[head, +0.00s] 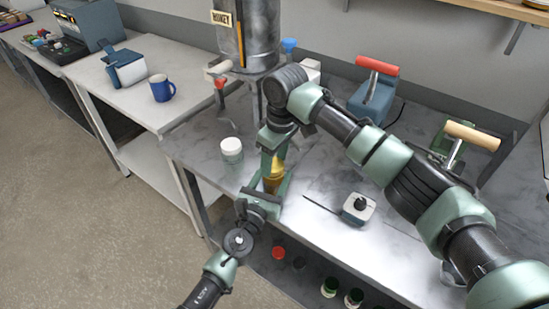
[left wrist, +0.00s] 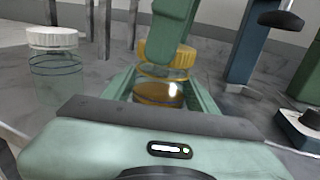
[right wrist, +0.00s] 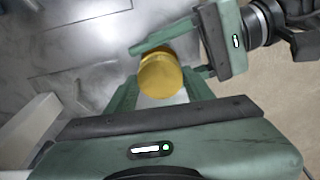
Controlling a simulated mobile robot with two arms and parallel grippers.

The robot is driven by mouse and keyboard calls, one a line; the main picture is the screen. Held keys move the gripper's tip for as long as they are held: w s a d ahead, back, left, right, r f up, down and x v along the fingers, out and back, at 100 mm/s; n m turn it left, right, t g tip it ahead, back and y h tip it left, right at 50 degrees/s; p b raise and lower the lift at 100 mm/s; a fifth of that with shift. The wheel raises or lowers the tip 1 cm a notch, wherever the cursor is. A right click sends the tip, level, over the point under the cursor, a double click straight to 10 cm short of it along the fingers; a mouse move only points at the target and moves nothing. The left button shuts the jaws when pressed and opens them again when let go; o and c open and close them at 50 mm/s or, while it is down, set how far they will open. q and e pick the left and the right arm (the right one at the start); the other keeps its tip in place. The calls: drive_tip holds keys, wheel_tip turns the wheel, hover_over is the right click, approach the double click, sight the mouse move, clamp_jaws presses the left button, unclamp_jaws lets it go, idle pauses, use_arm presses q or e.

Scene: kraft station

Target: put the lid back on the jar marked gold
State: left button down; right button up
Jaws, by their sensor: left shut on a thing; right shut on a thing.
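The gold jar (head: 272,184) is a small glass jar with golden contents near the table's front edge. My left gripper (head: 269,192) is shut around its body, which shows between the fingers in the left wrist view (left wrist: 158,94). The gold lid (head: 277,167) is directly above the jar's mouth. My right gripper (head: 276,155) comes down from above and is shut on this lid, whose round top shows in the right wrist view (right wrist: 161,76). The lid looks level and at the rim in the left wrist view (left wrist: 167,54). I cannot tell whether it is fully seated.
A white-lidded glass jar (head: 231,149) stands left of the grippers. A small white device with a black knob (head: 358,207) is to the right. A large metal urn (head: 247,35) stands behind. Several lidded jars, one red-topped (head: 278,252), are on the shelf below.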

drive_tip(key=shift+f, duration=0.25)
